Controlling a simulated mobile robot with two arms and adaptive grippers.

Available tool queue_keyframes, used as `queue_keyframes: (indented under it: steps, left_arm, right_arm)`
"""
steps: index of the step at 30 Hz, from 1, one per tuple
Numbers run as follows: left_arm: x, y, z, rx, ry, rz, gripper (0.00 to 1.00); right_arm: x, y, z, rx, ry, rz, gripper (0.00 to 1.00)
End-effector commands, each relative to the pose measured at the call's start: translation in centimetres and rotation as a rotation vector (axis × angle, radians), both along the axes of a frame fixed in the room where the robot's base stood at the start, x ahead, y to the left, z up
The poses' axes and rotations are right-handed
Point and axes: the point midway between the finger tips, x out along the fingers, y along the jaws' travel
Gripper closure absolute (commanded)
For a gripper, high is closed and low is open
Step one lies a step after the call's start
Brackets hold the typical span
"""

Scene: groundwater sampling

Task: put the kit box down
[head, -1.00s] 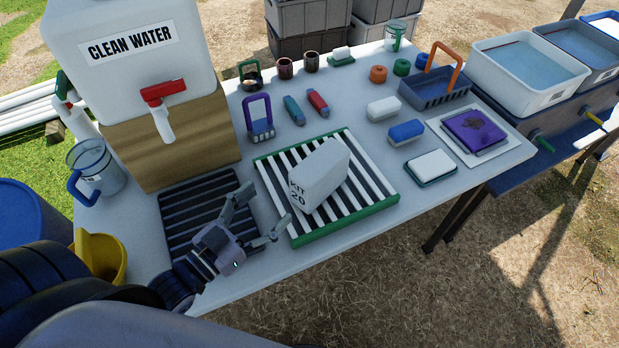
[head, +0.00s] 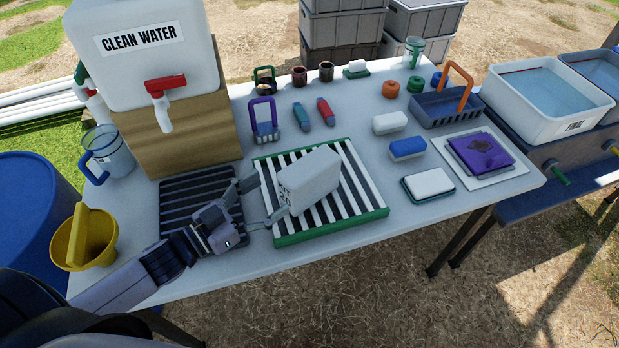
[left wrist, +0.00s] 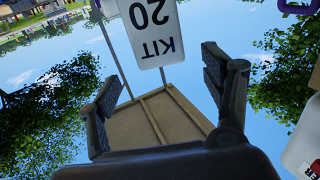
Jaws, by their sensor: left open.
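The kit box (head: 310,180) is a white box with dark "KIT 20" lettering on its end. It stands upright on a rack (head: 333,228) with white slats and a green rim. My left gripper (head: 268,197) is open and empty at the left end of the box, its fingers pointing at the lettered end. In the left wrist view the kit box (left wrist: 150,30) shows upside down ahead, between and beyond the open fingers (left wrist: 156,68). Whether a finger touches the box I cannot tell. My right gripper is not in view.
A dark slatted tray (head: 185,190) lies under my left wrist. A clean water tank (head: 140,45) on a wooden block stands behind it. A white sponge block (head: 428,184) and a blue one (head: 407,148) lie right of the rack. The table's front edge is close.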

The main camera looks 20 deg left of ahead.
Motion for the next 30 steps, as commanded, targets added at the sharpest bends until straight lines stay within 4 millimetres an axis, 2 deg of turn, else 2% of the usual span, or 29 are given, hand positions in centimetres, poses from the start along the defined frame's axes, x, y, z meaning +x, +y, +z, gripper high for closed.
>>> queue_keyframes:
  steps: [3, 9, 17, 24, 30]
  left_arm:
    - [1.7, -1.0, 0.3, -0.001, -0.004, 0.0, 0.27]
    - [3.8, -2.5, 0.2, -0.001, -0.003, 0.0, 0.27]
    - [5.0, -3.3, 0.3, 0.0, -0.002, 0.0, 0.27]
    - [7.8, -5.0, 0.6, -0.002, -0.002, 0.001, 0.27]
    - [8.8, -5.7, 0.3, 0.001, -0.001, 0.0, 0.27]
  right_arm:
    - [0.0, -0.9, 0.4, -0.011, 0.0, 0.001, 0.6]
    - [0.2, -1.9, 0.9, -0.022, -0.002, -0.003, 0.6]
    - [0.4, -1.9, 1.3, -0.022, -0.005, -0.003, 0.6]
    - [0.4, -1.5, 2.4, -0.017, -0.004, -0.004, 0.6]
    - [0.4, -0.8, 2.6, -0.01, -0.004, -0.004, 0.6]
